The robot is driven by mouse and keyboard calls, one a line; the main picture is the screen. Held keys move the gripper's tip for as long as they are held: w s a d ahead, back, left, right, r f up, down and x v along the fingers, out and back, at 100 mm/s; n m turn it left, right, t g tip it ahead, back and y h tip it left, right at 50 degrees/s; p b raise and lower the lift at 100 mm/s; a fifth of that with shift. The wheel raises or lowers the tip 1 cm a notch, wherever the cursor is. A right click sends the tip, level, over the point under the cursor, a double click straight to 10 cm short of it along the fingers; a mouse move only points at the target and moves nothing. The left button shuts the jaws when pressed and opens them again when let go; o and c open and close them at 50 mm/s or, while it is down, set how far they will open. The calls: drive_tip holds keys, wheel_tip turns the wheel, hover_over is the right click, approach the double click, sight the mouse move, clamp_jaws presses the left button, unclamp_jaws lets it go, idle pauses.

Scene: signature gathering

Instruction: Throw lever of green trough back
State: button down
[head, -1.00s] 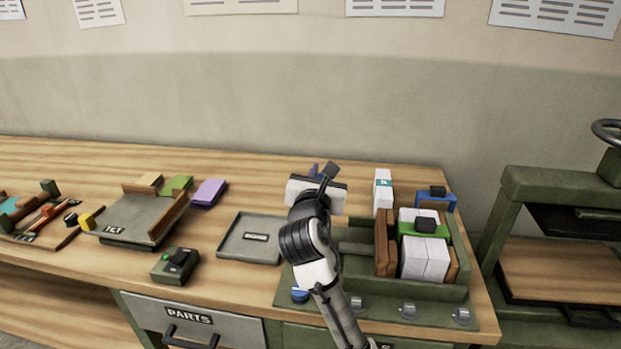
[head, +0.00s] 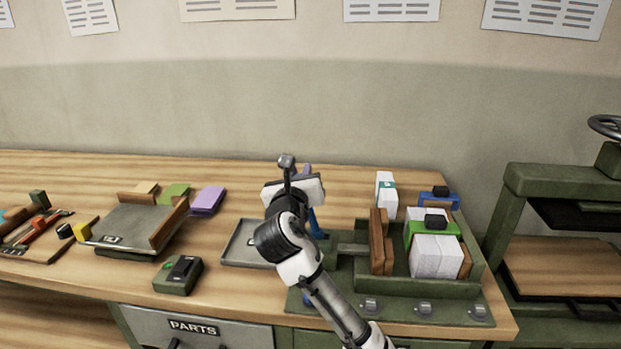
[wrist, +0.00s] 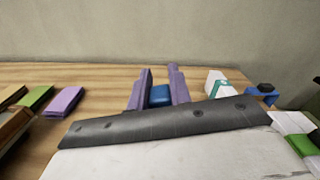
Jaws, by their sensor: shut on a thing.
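The green trough (head: 352,272) stands at the right end of the bench, with brown boards and white blocks in it. Its blue lever (head: 316,222) shows at the trough's left side, partly hidden behind my gripper (head: 306,170). In the wrist view, the two purple fingers of my gripper (wrist: 158,82) are closed on a blue piece (wrist: 160,96), which looks like the lever's grip. The lower part of the lever is hidden in that view.
A grey tray (head: 240,255) lies just left of the trough. A white box with a teal band (head: 386,190) and a blue block (head: 438,200) stand behind it. A green press (head: 560,180) is at right. Bench behind my gripper is clear.

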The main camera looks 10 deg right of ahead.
drive_tip(key=shift+w+a+f+n+b, duration=0.25)
drive_tip(key=shift+a+n, duration=0.25)
drive_tip(key=shift+a, duration=0.15)
drive_tip(key=shift+w+a+f+n+b, duration=0.1)
drive_tip(key=shift+a+f+n+b, duration=0.1)
drive_tip(key=shift+a+n, duration=0.4)
drive_tip(key=shift+a, duration=0.1)
drive_tip(key=c, duration=1.3)
unclamp_jaws()
drive_tip(key=shift+w, duration=0.1)
drive_tip(key=b+v, duration=0.4)
drive_tip(key=v, duration=1)
